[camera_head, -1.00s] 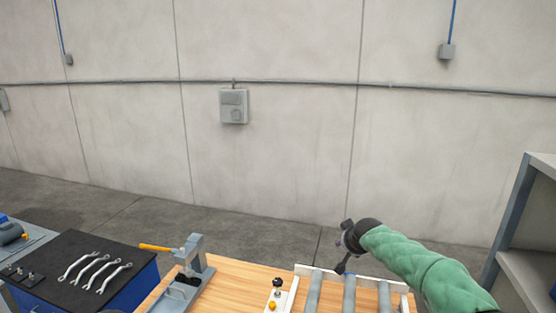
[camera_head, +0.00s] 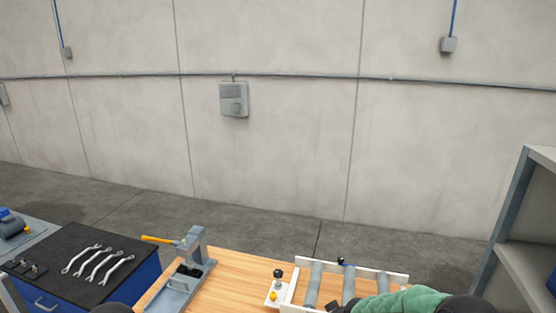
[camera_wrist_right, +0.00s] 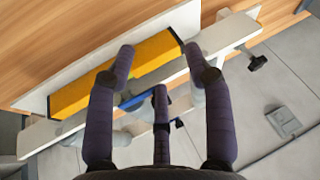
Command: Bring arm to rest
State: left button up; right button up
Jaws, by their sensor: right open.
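My right arm, in a green padded sleeve (camera_head: 415,301), shows only at the bottom right edge of the head view, low by the roller conveyor (camera_head: 312,285). In the right wrist view my right gripper (camera_wrist_right: 160,68) has its dark fingers spread, with nothing gripped between them. A long yellow block (camera_wrist_right: 72,98) lies beyond the fingers, along a pale rail; I cannot tell whether a finger touches it. My left gripper is not in view.
A wooden bench (camera_head: 235,278) carries the conveyor and a grey fixture (camera_head: 190,270). A blue cabinet (camera_head: 55,288) with wrenches (camera_head: 95,262) stands left. A grey shelf (camera_head: 515,230) stands right. The floor before the wall is clear.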

jog(key=s+a+f+m+g+y, duration=0.1)
jog(key=s+a+f, duration=0.1)
jog(key=s+f, duration=0.6)
jog(key=s+a+f+g, duration=0.1)
jog(key=s+f+g, duration=0.1)
jog(key=s+f, duration=0.6)
jog(key=s+a+f+m+g, duration=0.1)
jog(key=s+a+m+g, duration=0.1)
jog(key=s, duration=1.8)
notch_tip(320, 180, down, 21)
jog(key=w+a+n+b, duration=0.1)
jog(key=w+b, duration=0.1)
jog(key=b, duration=2)
jog(key=shift+w+a+y, duration=0.15)
jog(key=shift+a+y, duration=0.15)
jog(key=shift+a, duration=0.05)
